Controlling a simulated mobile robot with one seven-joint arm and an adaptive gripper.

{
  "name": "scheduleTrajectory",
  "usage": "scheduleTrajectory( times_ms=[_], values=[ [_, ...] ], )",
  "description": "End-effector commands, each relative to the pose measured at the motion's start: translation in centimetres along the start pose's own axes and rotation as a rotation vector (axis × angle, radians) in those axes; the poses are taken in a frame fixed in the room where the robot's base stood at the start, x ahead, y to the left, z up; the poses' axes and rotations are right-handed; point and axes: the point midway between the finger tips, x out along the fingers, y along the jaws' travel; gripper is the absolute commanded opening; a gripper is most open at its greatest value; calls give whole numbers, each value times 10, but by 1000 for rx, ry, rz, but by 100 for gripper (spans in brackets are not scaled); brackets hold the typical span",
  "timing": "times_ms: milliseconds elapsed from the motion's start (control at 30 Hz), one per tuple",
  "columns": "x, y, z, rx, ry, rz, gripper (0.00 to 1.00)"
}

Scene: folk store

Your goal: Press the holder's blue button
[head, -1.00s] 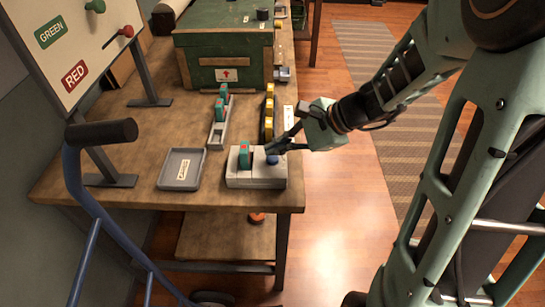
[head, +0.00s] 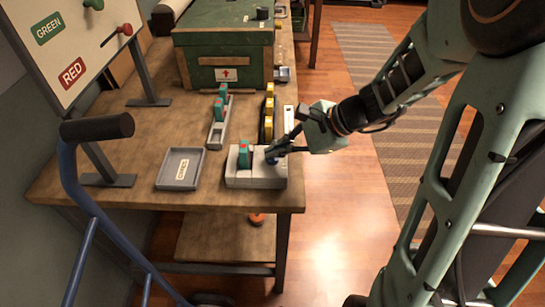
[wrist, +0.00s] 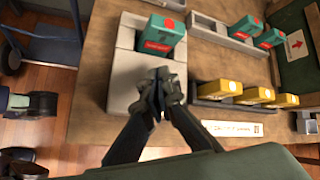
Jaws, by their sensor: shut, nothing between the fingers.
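The holder (head: 240,182) is a pale grey block near the front edge of the wooden table, with a teal piece with a red top (head: 245,156) standing upright in it. The blue button (head: 272,160) is on the holder's right part, mostly covered by my fingertips in the head view. My gripper (head: 273,154) is shut and empty, its fingertips down at the button; I cannot tell whether they press it. In the wrist view the holder (wrist: 118,92) lies under my gripper (wrist: 158,95), and the button is hidden behind the fingers.
A grey tray (head: 180,168) lies left of the holder. Behind are a rack with teal pieces (head: 219,107), a row of yellow pieces (head: 269,105) and a green crate (head: 222,40). A board with GREEN and RED labels (head: 75,40) stands at left. A blue bar (head: 75,190) is in front.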

Motion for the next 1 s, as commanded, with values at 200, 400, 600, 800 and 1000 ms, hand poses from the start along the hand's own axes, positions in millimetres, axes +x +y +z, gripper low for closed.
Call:
scheduleTrajectory(
  times_ms=[200, 400, 600, 800, 1000],
  values=[
    [2, 2, -2, 0, 0, 0, 0],
    [4, 3, -3, 0, 0, 0, 0],
    [4, 3, -3, 0, 1, 0, 0],
    [2, 2, -2, 0, 1, 0, 0],
    [-5, -4, 4, 0, 1, 0, 0]
  ],
)
